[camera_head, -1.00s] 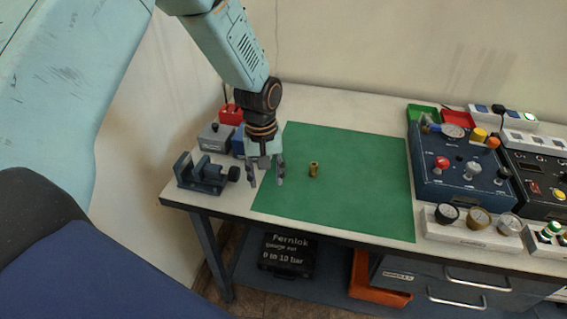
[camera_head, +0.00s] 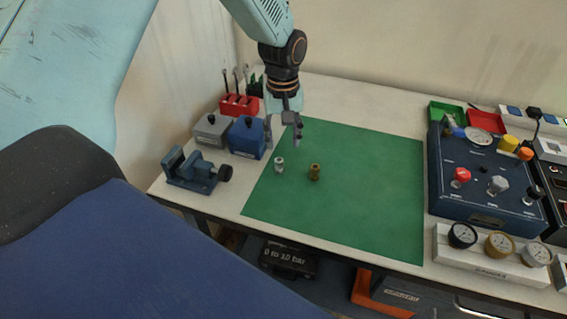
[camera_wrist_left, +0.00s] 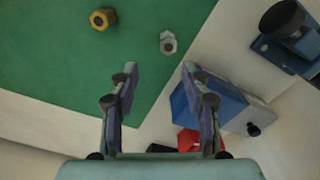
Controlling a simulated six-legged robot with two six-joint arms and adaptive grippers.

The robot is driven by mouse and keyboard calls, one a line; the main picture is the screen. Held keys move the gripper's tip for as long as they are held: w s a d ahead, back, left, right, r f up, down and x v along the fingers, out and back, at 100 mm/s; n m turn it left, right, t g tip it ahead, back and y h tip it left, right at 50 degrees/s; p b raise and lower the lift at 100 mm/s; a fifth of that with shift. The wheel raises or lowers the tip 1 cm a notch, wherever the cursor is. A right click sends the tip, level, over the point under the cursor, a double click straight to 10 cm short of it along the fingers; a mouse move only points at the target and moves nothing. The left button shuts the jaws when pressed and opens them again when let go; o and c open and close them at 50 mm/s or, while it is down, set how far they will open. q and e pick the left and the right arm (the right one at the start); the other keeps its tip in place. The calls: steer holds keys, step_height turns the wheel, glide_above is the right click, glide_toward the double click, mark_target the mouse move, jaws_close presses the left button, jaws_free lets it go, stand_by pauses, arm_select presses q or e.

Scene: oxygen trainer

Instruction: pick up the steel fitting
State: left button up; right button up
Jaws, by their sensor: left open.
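The steel fitting (camera_head: 279,164) is a small silvery piece standing on the green mat (camera_head: 370,200), near the mat's left edge. It also shows in the left wrist view (camera_wrist_left: 168,42), ahead of the fingers and apart from them. My left gripper (camera_head: 292,130) is open and empty, above the mat's back left part, behind the fitting. Its two fingers (camera_wrist_left: 160,80) stand apart in the left wrist view. My right gripper is not in view.
A brass fitting (camera_head: 314,172) stands just right of the steel one. A small vise (camera_head: 190,172), a blue box (camera_head: 246,138), a grey box (camera_head: 211,130) and a red tool holder (camera_head: 240,104) stand to the left. A gauge panel (camera_head: 480,205) is at right. The mat's right part is clear.

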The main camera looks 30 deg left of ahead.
mark_target(278, 158)
arm_select(q)
steer(key=f, duration=0.2)
steer(key=s+f, duration=0.2)
steer(key=f, duration=0.1)
steer(key=shift+a+f, duration=0.3)
steer(key=shift+a, duration=0.05)
steer(key=shift+w+d+f, duration=0.25)
steer(key=shift+f, duration=0.25)
steer(key=shift+w+f, duration=0.1)
steer(key=shift+w, duration=0.05)
steer(key=shift+s+a, duration=0.2)
steer(key=shift+s, duration=0.05)
steer(key=c, duration=0.4)
steer(key=shift+w+d, duration=0.2)
steer(key=c, duration=0.5)
jaws_close()
steer(key=shift+s+a, duration=0.1)
steer(key=shift+a, duration=0.05)
